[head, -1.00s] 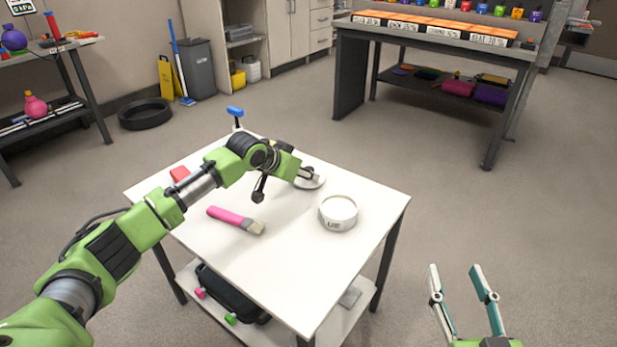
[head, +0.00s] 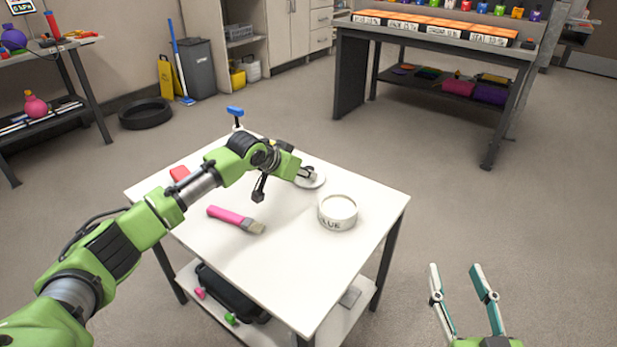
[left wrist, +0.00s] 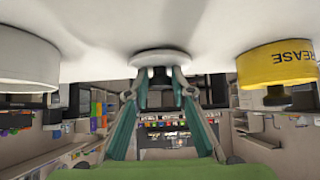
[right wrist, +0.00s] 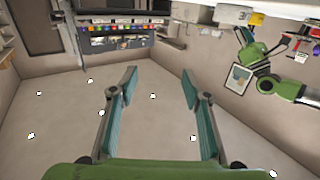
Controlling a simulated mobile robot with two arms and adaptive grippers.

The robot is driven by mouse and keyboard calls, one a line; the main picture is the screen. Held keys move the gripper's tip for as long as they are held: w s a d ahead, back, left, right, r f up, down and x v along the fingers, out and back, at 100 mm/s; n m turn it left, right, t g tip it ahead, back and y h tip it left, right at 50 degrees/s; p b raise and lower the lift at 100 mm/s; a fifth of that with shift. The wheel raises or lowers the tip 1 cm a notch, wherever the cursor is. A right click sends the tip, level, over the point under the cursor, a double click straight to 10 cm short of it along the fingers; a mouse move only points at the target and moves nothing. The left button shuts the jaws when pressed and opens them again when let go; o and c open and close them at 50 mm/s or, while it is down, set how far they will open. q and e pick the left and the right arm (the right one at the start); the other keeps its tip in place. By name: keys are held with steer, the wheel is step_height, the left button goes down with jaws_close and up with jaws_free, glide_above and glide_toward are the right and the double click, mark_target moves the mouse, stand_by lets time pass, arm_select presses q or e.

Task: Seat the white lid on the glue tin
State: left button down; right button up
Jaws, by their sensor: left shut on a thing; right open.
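The white glue tin (head: 337,223) stands upright and open-topped on the white table, "LUE" readable on its side. The white lid (head: 317,183) is a round disc at the table's far side, behind and left of the tin. My left gripper (head: 308,173) is shut on the lid's knob. In the left wrist view the lid (left wrist: 160,55) sits flat between the fingertips (left wrist: 160,82), close to the tabletop; I cannot tell if it touches. The glue tin (left wrist: 28,62) shows at that view's left. My right gripper (head: 455,268) is open and empty, off the table's right front.
A yellow grease tin (left wrist: 275,65) stands on the table on the lid's other side. A pink-handled brush (head: 232,218), a red item (head: 180,174) and a blue-topped item (head: 236,113) are on the white table (head: 290,265). The tabletop front of the glue tin is clear.

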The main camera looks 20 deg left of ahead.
arm_select(q)
steer(key=shift+r, duration=0.1)
arm_select(e)
steer(key=shift+f, duration=0.1)
arm_select(q)
steer(key=shift+r+p, duration=0.35)
steer(key=shift+p, duration=0.3)
steer(key=shift+r+p, duration=0.2)
steer(key=shift+p, duration=0.1)
steer(key=shift+r+p, duration=0.2)
steer(key=shift+p, duration=0.1)
arm_select(e)
steer(key=s+d+f+g+h, duration=0.1)
steer(key=s+f+g, duration=0.1)
steer(key=f, duration=0.3)
steer(key=s+d+f+g, duration=0.2)
steer(key=s+f+g, duration=0.1)
steer(key=f, duration=0.3)
steer(key=shift+f+g+h, duration=0.25)
steer(key=shift+g+h, duration=0.15)
steer(key=shift+g, duration=0.4)
stand_by(0.5)
